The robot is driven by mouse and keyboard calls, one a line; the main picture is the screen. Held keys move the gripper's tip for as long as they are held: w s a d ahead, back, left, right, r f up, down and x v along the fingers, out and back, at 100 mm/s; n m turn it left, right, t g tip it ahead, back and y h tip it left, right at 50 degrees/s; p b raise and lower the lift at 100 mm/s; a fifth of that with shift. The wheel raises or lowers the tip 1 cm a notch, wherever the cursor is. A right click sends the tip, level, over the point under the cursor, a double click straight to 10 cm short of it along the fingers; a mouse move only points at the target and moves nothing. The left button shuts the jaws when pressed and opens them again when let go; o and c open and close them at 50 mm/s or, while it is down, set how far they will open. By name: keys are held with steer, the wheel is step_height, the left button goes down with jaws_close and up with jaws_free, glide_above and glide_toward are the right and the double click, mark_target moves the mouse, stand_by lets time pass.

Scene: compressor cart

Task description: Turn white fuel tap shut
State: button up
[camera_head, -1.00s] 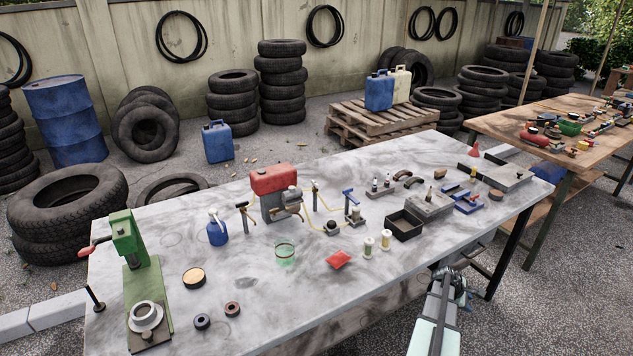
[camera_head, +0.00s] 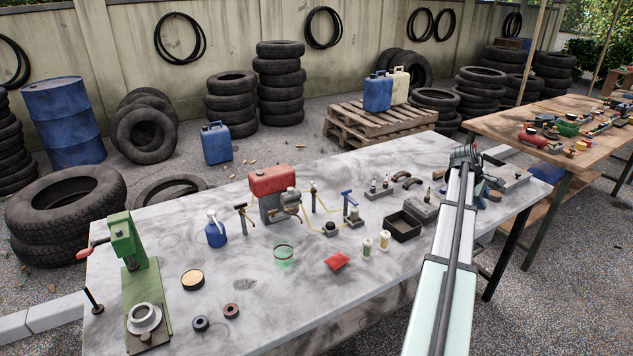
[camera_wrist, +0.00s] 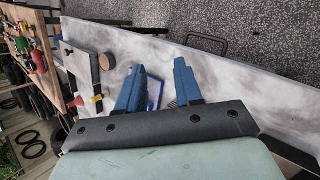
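A red-topped grey engine (camera_head: 272,190) stands mid-table in the head view. Around it are slim upright taps joined by yellow hoses: a dark-handled one (camera_head: 241,212) to its left, a thin one (camera_head: 313,194) just right, and a blue-handled one (camera_head: 348,200) further right. They are too small to tell which is white; none is recognisable in the wrist view. My gripper (camera_head: 464,155) is over the right part of the table, well right of the taps. In the wrist view its two blue fingers (camera_wrist: 157,82) are wide apart with nothing held.
A black open box (camera_head: 403,226), grey blocks and a blue item (camera_wrist: 154,93) lie between my gripper and the taps or near it. The table's front middle is mostly clear.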

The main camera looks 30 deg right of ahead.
steer(key=w+a+r+m+t+y, duration=0.15)
steer(key=w+a+r, duration=0.25)
steer(key=w+a, duration=0.45)
steer(key=m+t+y, duration=0.2)
steer(key=t+y, duration=0.3)
steer(key=y, duration=0.1)
glide_toward(314, 184)
steer(key=x, duration=0.8)
steer(key=shift+c, duration=0.3)
jaws_close()
